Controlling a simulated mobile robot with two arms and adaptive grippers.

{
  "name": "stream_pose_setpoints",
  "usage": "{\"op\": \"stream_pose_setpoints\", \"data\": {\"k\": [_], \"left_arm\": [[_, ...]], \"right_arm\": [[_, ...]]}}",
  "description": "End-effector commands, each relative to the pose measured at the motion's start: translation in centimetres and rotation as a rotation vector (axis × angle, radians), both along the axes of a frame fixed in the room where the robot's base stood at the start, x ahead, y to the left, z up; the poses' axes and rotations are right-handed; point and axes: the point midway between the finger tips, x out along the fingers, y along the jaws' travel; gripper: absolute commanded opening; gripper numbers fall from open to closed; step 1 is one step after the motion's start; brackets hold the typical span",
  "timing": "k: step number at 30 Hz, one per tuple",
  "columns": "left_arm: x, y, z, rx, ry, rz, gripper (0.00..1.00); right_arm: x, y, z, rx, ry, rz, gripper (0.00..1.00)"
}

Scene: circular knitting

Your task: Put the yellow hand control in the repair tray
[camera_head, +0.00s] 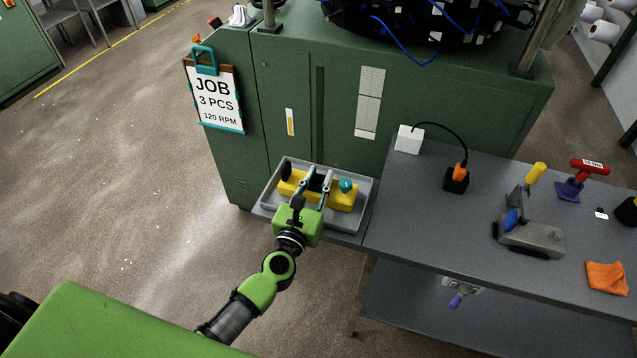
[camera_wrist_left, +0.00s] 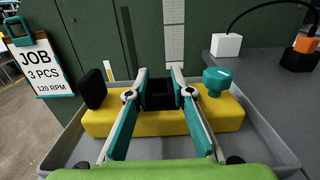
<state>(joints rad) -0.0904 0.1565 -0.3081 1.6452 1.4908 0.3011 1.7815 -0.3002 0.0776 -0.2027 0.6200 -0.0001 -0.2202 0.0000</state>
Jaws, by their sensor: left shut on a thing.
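The yellow hand control (camera_head: 343,200) is a long yellow bar with a black block at its middle, a black part at its left end and a teal knob at its right. It also shows in the left wrist view (camera_wrist_left: 228,113). It lies within the outline of the grey tray (camera_head: 368,197), whose rim shows around it in the left wrist view (camera_wrist_left: 272,140). I cannot tell whether its underside touches the tray floor. My left gripper (camera_head: 318,181) is shut on the black middle block, one finger on each side. My right gripper is not in view.
A green machine cabinet (camera_head: 300,90) with a job clipboard (camera_head: 216,98) stands behind the tray. The grey bench (camera_head: 420,215) to the right holds a white box (camera_head: 408,139), a black-and-orange plug (camera_head: 456,179), a grey metal tool (camera_head: 532,238) and an orange cloth (camera_head: 606,279).

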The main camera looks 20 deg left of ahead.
Motion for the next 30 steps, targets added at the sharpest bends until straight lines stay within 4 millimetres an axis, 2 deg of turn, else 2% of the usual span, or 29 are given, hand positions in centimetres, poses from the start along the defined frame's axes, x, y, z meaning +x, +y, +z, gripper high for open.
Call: {"op": "stream_pose_setpoints", "data": {"k": [4,5,7,17,20,23,30], "left_arm": [[0.0,0.0,0.0,0.001,0.001,0.0,0.0],[-0.1,0.0,-0.1,0.001,0.003,0.0,0.26],[-0.1,0.0,-0.1,0.001,0.003,0.0,0.44],[-0.1,0.0,-0.1,0.001,0.003,0.0,0.44],[-0.7,0.0,-0.2,0.0,0.004,-0.001,0.44],[-2.0,0.0,-0.3,-0.001,0.005,-0.001,0.44],[-7.1,0.1,-0.4,0.001,0.006,-0.001,0.44]], "right_arm": [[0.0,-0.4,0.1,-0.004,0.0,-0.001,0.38],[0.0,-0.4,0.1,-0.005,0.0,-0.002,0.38],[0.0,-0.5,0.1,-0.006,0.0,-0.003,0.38],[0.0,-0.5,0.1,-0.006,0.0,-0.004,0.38],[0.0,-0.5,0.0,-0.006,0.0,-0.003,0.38],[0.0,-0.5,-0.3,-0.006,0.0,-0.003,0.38],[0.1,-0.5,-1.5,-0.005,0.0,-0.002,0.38]]}}
